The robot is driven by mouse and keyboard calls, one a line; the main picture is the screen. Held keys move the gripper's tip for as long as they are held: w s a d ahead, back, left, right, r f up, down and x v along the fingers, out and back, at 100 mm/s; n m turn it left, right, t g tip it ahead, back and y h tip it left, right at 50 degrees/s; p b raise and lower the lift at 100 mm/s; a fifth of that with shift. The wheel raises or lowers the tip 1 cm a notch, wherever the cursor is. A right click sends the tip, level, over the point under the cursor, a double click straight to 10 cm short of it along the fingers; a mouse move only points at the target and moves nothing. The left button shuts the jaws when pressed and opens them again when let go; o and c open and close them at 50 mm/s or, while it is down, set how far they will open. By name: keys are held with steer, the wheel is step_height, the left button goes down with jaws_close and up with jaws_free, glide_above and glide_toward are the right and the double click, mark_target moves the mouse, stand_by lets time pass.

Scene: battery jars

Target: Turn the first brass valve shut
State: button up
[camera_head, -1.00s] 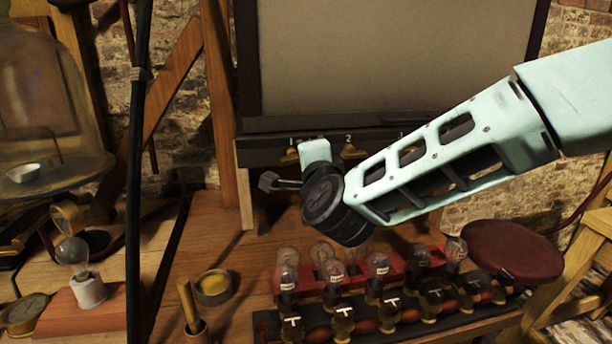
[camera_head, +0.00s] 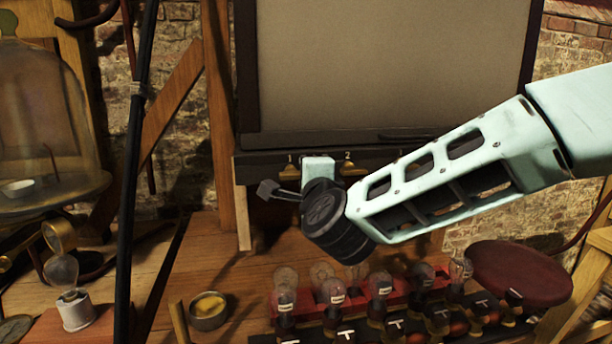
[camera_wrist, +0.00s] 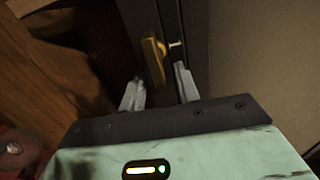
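The first brass valve (camera_head: 289,169), under the label 1, sits on the dark rail below the large pale panel. In the wrist view a brass valve handle (camera_wrist: 153,60) stands just ahead of my fingertips, roughly in line with the gap between them. My gripper (camera_wrist: 160,77) is open, with its two grey fingers apart. I cannot tell whether either finger touches the handle.
A second brass valve (camera_head: 352,169) is to the right, partly behind my wrist. Below my arm stand several small glass bulbs (camera_head: 380,284) in a red rack. A round dark red seat (camera_head: 520,272) is at right. A glass bell jar (camera_head: 40,115) stands at left.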

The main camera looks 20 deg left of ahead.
steer(key=b+v, duration=0.2)
steer(key=v, duration=1.5)
steer(key=shift+s, duration=0.25)
